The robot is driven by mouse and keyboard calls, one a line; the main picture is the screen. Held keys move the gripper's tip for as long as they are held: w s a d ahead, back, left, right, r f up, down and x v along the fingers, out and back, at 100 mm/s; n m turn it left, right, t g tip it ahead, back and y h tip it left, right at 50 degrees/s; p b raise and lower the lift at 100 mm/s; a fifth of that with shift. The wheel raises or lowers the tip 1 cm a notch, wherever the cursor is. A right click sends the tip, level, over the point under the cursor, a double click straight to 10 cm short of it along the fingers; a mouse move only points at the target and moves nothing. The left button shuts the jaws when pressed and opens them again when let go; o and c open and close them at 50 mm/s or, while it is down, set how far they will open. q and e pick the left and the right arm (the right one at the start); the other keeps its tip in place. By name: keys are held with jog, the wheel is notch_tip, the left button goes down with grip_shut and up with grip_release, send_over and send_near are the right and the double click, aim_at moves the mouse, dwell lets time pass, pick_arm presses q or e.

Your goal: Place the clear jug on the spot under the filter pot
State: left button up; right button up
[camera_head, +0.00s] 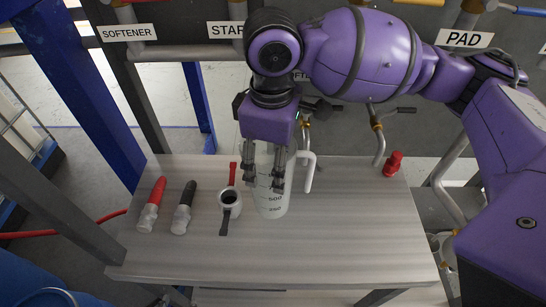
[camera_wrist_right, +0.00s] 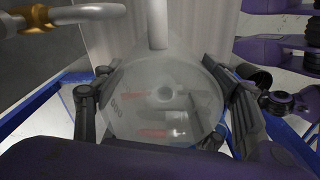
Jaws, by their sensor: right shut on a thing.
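The clear jug (camera_head: 272,200) is upright over the pale table, with dark measuring marks and a handle on its right side. My right gripper (camera_head: 265,178) reaches down from above and is shut on it, one finger on each side. I cannot tell whether its base touches the table. The right wrist view looks down into the jug (camera_wrist_right: 165,100) between the two fingers. My left gripper is not in view.
A red fitting (camera_head: 393,163) stands at the back right. A brass-fitted tap (camera_head: 377,126) hangs behind. The table's front right is clear.

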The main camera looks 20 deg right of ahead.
jog(key=f+b, duration=0.1)
jog(key=f, duration=0.1)
jog(key=w+f, duration=0.1)
jog(key=f, duration=0.1)
jog(key=shift+d+f+b, duration=0.1)
jog(key=shift+d+b, duration=0.1)
jog(key=shift+b, duration=0.2)
jog(key=shift+s+r, duration=0.1)
jog(key=shift+r, duration=0.15)
jog(key=shift+c, duration=0.8)
jog(key=shift+s+a+r, duration=0.1)
jog(key=shift+s+r, duration=0.1)
jog(key=o, duration=1.3)
jog(key=shift+w+f, duration=0.15)
jog(key=shift+c, duration=0.2)
jog(key=shift+o, duration=2.2)
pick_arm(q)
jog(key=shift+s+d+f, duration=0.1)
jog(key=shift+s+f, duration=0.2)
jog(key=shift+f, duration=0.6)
